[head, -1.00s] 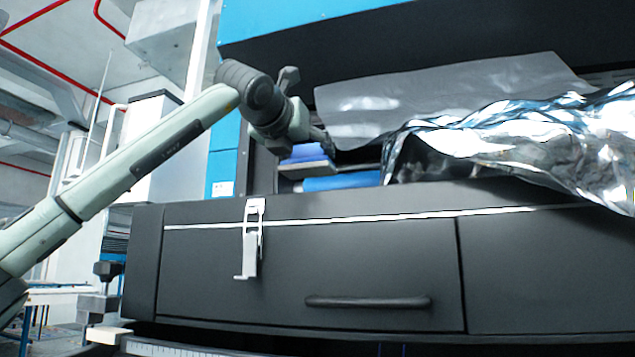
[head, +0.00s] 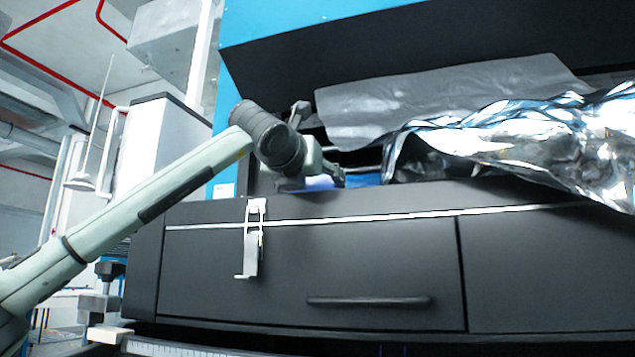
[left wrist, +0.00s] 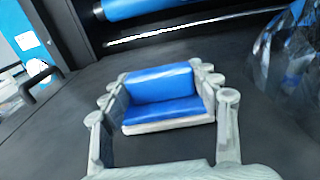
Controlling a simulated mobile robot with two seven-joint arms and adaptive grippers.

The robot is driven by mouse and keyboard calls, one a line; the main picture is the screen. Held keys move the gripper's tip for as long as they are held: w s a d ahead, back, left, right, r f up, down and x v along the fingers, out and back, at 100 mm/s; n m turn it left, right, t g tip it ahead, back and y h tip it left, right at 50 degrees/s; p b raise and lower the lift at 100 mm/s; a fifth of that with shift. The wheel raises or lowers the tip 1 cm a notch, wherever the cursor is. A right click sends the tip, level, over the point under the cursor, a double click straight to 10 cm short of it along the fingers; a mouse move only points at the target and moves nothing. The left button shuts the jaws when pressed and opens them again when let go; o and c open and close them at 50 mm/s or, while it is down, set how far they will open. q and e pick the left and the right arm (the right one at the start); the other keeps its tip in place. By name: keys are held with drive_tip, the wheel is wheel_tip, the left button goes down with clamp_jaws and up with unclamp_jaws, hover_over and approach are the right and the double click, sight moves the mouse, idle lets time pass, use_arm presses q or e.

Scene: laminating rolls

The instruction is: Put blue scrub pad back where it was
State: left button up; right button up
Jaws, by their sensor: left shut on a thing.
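The blue scrub pad (left wrist: 165,97) shows in the left wrist view as a blue block with a pale grey lower edge. My left gripper (left wrist: 160,95) is shut on it, with one finger on each side. In the head view the left gripper (head: 325,176) is low behind the front edge of the dark machine (head: 310,265). Only a small blue-white part of the pad (head: 318,183) shows there, mostly hidden by the gripper. The pad is over the dark flat top (left wrist: 265,135); I cannot tell whether it touches it. My right gripper is not in view.
A blue roller (left wrist: 135,8) lies behind the pad, with a shiny metal bar (left wrist: 165,37) in front of it. Crumpled silver film (head: 530,145) covers the right side. A black handle (left wrist: 40,82) stands at the left. Dark surface around the pad is clear.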

sight(316, 181)
use_arm(q)
drive_tip(key=o, duration=1.2)
drive_tip(key=shift+c, duration=0.2)
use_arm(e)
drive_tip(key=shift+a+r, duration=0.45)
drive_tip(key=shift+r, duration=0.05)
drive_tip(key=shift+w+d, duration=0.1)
use_arm(q)
drive_tip(key=shift+r, duration=0.1)
drive_tip(key=shift+s+a, duration=0.1)
drive_tip(key=shift+s, duration=0.2)
drive_tip(key=b+v, duration=0.1)
drive_tip(key=v, duration=0.3)
drive_tip(key=shift+s+a, duration=0.2)
drive_tip(key=shift+s, duration=0.15)
drive_tip(key=b+v, duration=0.1)
drive_tip(key=v, duration=0.5)
drive_tip(key=shift+s, duration=0.35)
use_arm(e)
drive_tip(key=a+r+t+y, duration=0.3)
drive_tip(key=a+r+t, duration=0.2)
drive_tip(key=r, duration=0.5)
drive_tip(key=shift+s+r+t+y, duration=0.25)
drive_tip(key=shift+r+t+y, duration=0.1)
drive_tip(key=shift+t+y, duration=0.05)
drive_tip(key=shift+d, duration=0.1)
